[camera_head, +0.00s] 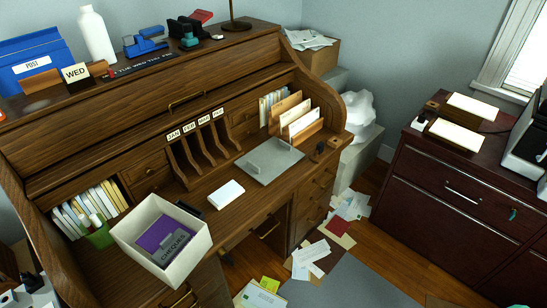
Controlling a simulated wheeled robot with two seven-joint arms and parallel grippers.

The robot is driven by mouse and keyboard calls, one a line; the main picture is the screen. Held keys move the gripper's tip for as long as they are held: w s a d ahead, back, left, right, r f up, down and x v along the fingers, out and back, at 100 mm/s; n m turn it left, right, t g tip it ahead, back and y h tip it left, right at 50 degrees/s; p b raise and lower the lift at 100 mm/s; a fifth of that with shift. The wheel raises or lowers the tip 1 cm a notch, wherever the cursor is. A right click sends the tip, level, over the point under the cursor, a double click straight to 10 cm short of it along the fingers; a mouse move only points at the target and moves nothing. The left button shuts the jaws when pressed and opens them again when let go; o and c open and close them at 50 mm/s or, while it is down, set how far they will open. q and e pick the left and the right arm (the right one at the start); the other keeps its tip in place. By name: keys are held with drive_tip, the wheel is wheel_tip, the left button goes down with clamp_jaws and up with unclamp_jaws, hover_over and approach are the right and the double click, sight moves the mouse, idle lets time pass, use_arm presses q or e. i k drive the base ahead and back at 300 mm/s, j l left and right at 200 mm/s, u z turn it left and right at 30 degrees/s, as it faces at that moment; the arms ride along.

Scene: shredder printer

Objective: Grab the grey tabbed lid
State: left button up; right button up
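The grey tabbed lid (277,164) lies flat on the desktop, right of centre. It is a thin grey square plate with a raised tab on its left part. It lies in front of the upright wooden letter rack and right of the slotted month organiser. Its top is uncovered. I make out neither of my grippers in the head view, and nothing is seen touching the lid.
An open white box (127,240) with purple and grey cheque items stands at the desk's front left. A white pad (226,194) lies left of the lid. The wooden letter rack (309,130) stands behind it. Papers (309,254) litter the floor.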

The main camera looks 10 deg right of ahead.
sight(268, 161)
drive_tip(key=u, duration=0.2)
drive_tip(key=i+l+u, duration=0.15)
drive_tip(key=l+u, duration=0.15)
drive_tip(key=l, duration=0.15)
drive_tip(key=l+u, duration=0.25)
drive_tip(key=l, duration=0.2)
drive_tip(key=i+l+u, duration=0.1)
drive_tip(key=l+u, duration=0.2)
drive_tip(key=l, duration=0.2)
